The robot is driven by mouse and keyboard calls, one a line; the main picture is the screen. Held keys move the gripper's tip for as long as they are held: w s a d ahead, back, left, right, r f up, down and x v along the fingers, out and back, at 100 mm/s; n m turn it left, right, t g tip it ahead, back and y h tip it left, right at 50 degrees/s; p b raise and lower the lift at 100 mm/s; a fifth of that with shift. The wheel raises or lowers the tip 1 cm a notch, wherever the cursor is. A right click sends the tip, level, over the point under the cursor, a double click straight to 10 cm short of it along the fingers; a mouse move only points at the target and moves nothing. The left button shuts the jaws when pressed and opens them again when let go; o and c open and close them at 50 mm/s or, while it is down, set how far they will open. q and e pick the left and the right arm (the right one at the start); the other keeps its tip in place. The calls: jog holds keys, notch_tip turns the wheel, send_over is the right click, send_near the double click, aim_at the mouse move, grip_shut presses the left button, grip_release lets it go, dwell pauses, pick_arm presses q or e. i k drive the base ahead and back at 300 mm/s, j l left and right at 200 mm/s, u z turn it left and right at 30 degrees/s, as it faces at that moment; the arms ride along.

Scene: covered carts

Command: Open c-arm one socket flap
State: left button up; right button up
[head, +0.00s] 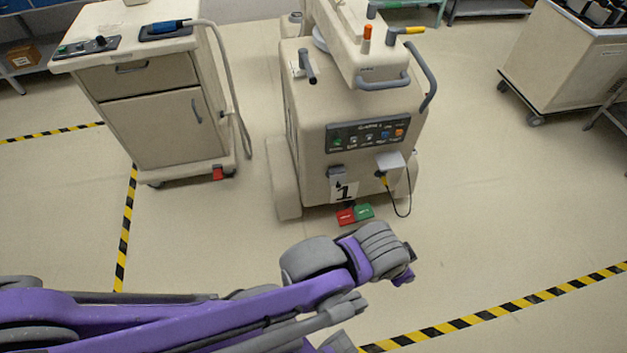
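The c-arm unit (300,150), a beige machine with a label "1" (344,191) low on its front, stands upright at the centre of the head view. Its front has a dark control panel (366,134). Below the panel are a small grey fitting (337,172) on the left and a pale box-like cover (390,161) on the right, with a black cable hanging below it. I cannot tell which is the socket flap or whether it is open. My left arm's end (404,277) is in front of the machine, apart from it; its fingers are unclear. My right gripper is out of view.
Red (345,217) and green (364,211) pedals lie at the machine's foot. A beige cart (150,125) stands at left, another (565,65) at far right. Yellow-black tape (480,316) marks the floor. Floor right of the machine is clear.

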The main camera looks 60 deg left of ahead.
aim_at(338, 179)
jog(key=u, duration=2)
jog(key=j, duration=0.3)
jog(key=i, duration=0.05)
